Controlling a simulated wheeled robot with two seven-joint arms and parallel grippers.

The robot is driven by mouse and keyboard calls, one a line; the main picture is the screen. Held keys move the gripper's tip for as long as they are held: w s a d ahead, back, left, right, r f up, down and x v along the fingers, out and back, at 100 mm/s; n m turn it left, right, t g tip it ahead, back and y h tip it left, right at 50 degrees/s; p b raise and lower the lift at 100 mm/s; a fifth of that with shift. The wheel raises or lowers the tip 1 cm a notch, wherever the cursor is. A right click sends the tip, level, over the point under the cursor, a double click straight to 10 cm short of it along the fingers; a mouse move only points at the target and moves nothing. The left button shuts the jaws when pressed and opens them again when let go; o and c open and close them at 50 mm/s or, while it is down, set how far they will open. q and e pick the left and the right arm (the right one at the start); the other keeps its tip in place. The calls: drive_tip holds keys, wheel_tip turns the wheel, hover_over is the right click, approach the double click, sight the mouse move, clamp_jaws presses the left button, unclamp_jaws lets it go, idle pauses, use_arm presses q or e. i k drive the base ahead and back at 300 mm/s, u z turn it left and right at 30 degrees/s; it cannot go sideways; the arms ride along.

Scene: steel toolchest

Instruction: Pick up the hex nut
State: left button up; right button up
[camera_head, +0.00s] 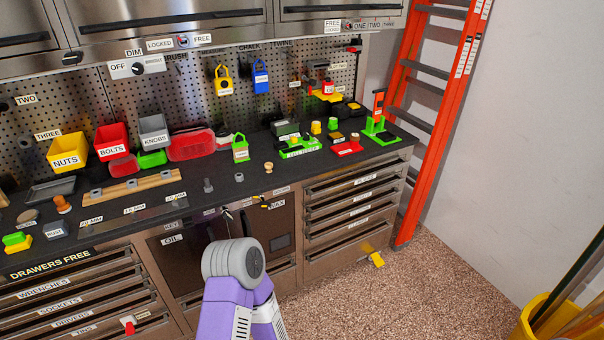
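A small grey piece that looks like a hex nut (239,177) lies on the dark worktop, right of a small upright grey bolt-like piece (207,185). Grey nut-like pieces also sit on a wooden strip (145,183) to the left; they are too small to tell apart surely. A yellow bin labelled NUTS (68,152) stands at the back left; its contents are not clear. Neither of my grippers shows. A purple and grey part of my arm rises at the bottom middle, below the worktop's front edge.
Red BOLTS (111,141) and grey KNOBS (154,131) bins stand behind the strip. A small tan knob (268,167) lies right of the nut-like piece. Green fixtures (299,146) crowd the right worktop. Drawers (350,200) are below; an orange ladder (433,130) stands right.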

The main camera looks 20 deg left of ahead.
sight(239, 176)
drive_tip(key=z, duration=0.1)
drive_tip(key=i, duration=1.95)
drive_tip(key=u, duration=2.75)
